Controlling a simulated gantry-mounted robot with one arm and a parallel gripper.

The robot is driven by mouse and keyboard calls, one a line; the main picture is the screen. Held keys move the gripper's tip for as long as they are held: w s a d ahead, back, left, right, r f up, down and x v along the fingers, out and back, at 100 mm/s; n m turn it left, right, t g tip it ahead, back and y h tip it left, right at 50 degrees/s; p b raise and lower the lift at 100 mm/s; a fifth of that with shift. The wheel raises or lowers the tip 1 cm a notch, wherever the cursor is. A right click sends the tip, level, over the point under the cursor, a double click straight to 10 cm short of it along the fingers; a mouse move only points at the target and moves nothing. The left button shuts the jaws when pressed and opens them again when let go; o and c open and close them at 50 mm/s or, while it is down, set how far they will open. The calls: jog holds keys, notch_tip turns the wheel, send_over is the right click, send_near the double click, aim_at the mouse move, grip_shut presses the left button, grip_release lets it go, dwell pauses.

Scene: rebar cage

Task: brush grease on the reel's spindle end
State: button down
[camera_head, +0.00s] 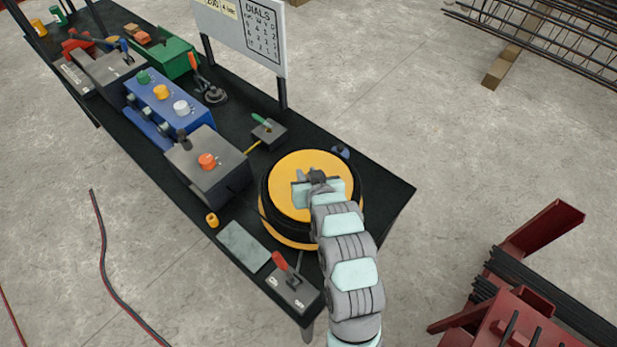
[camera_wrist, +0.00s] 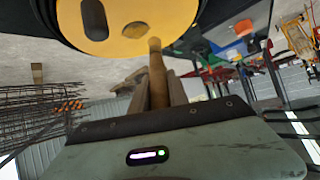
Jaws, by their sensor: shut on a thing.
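The reel (camera_head: 288,205) has a yellow flange and a dark wound body, and stands at the near right part of the black bench. Its yellow face fills the top of the wrist view (camera_wrist: 185,15), with a dark slot and a dark round spot (camera_wrist: 136,29) that may be the spindle end. My gripper (camera_wrist: 160,85) is shut on a brown stick-like brush handle (camera_wrist: 157,72). The handle's far end is at the flange, just right of the round spot; I cannot tell whether it touches. In the head view my gripper (camera_head: 317,178) is over the reel and hides its centre and the brush.
The black bench (camera_head: 385,190) also carries a grey box with an orange knob (camera_head: 208,162), a blue box with several knobs (camera_head: 165,105), a red-handled lever (camera_head: 290,280) and a grey plate (camera_head: 243,246). A dials board (camera_head: 245,35) stands behind. The bench's right corner is bare.

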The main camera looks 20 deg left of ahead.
jog(key=shift+r+p, duration=0.8)
jog(key=shift+r, duration=1.6)
jog(key=shift+d, duration=0.1)
jog(key=shift+s+d+f, duration=0.25)
jog(key=shift+d+f, duration=0.15)
jog(key=shift+d, duration=0.3)
jog(key=r+p, duration=0.1)
jog(key=p, duration=0.2)
jog(key=shift+a+r, duration=0.1)
jog(key=shift+a, duration=0.1)
jog(key=shift+r+p, duration=0.15)
jog(key=shift+p, duration=1.4)
